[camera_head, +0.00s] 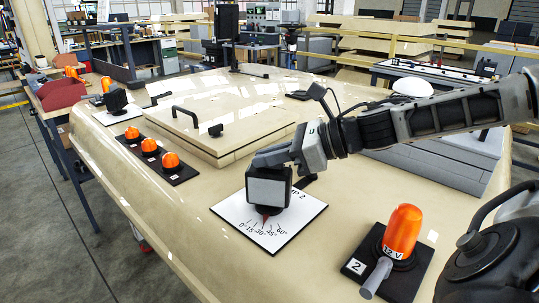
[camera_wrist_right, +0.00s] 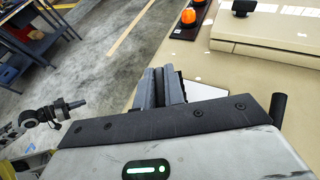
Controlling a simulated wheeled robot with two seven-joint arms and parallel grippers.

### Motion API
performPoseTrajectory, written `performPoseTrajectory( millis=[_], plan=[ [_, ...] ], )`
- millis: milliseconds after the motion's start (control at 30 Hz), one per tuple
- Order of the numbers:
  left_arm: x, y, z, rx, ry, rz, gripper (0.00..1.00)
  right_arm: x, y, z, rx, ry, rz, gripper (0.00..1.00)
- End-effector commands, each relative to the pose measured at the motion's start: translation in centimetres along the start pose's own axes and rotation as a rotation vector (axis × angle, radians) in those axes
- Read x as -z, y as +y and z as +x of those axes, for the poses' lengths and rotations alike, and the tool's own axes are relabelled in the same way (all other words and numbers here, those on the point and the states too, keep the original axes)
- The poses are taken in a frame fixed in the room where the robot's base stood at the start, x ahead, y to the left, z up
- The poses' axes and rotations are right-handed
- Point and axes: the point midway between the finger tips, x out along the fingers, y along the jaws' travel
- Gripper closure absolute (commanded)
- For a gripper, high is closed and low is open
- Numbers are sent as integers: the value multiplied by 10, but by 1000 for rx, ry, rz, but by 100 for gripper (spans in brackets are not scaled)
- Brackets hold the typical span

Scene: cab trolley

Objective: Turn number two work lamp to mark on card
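The number two work lamp (camera_head: 268,190) has a dark square head with a grey face. It stands on a white card (camera_head: 244,222) with angle marks from 0 to 60. My right gripper (camera_head: 272,157) reaches in from the right and looks shut on the lamp's top. Its fingers (camera_wrist_right: 162,88) stand close together in the right wrist view, which hides the lamp; the card (camera_wrist_right: 200,91) shows beside them. My left gripper is not in view.
An orange beacon (camera_head: 402,232) on a black plate marked 2, with a grey lever, stands at the front right. Several orange lamps (camera_head: 150,146) line the left edge. A raised hatch (camera_head: 215,130) with a black handle lies behind. Another work lamp (camera_head: 115,101) stands farther back.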

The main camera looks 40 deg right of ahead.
Motion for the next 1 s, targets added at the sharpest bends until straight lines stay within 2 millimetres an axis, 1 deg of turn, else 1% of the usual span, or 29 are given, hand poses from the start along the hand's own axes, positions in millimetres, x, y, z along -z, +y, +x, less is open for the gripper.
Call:
performPoseTrajectory(
  millis=[167,300,500,867,900,933,967,1000],
  plan=[
    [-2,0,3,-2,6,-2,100,2,0,1,17,0,6,100],
    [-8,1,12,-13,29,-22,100,5,1,2,108,0,40,100],
    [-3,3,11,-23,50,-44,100,2,1,0,223,2,91,100],
    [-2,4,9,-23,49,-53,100,0,0,-1,243,0,102,100],
    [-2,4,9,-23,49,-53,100,0,0,-1,243,0,102,78],
    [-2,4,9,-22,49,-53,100,0,0,-1,243,0,102,70],
    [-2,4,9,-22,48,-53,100,0,0,-1,243,0,102,67],
    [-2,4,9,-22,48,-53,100,0,0,-1,243,0,102,67]
  ],
)
